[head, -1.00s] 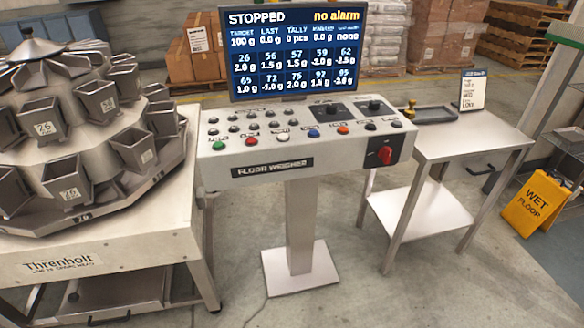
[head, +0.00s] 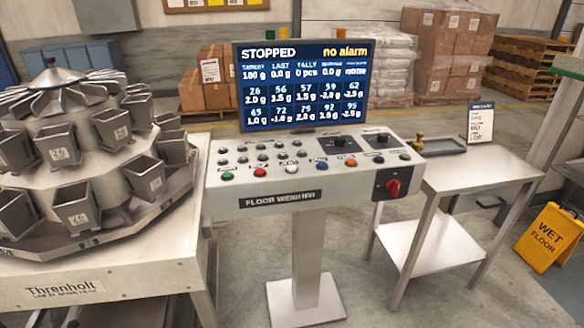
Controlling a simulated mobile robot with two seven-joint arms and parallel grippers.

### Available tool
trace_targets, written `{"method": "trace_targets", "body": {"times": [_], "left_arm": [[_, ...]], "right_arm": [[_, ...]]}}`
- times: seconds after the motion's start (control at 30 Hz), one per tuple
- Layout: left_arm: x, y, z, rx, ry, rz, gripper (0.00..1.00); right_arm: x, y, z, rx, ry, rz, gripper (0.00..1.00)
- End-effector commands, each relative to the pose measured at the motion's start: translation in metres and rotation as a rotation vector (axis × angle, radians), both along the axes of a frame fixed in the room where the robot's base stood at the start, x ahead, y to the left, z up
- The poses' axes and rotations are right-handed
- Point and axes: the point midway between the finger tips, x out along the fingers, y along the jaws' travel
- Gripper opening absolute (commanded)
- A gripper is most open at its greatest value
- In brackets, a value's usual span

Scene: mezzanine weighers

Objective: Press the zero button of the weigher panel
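The weigher panel (head: 234,198) is a pale sloped console on a post, labelled "FLOOR WEIGHER", in the middle of the head view. Its front row has a green button (head: 227,176), a red button (head: 259,172), a white button (head: 291,169), a blue button (head: 322,165), an orange button (head: 351,162) and dark ones to the right. Several small dark buttons sit behind them. The button labels are too small to read, so I cannot tell which is zero. The screen (head: 304,86) above reads "STOPPED" and "no alarm". Neither gripper is in view.
The multihead weigher (head: 75,165) with metal buckets stands close at the left. A side table (head: 480,172) with a tray (head: 445,147) and a card (head: 480,123) stands at the right. A yellow wet floor sign (head: 549,238) is further right. Concrete floor shows between them.

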Motion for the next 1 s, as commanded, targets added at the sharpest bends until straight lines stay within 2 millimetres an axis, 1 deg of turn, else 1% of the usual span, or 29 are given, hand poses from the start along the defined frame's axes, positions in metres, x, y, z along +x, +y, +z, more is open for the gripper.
{"method": "trace_targets", "body": {"times": [0.03, 0.07, 0.33, 0.37, 1.0], "left_arm": [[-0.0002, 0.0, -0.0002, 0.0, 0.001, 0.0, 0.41], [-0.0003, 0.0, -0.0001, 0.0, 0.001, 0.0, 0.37], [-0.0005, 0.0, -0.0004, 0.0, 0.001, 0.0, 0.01], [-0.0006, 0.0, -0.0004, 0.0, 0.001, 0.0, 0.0], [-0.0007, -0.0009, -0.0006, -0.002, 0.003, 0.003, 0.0]], "right_arm": [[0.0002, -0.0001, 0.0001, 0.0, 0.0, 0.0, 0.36], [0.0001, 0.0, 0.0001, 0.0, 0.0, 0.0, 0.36], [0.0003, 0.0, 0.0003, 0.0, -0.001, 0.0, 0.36], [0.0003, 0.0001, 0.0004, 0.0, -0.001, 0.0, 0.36], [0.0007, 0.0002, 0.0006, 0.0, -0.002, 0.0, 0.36]]}}
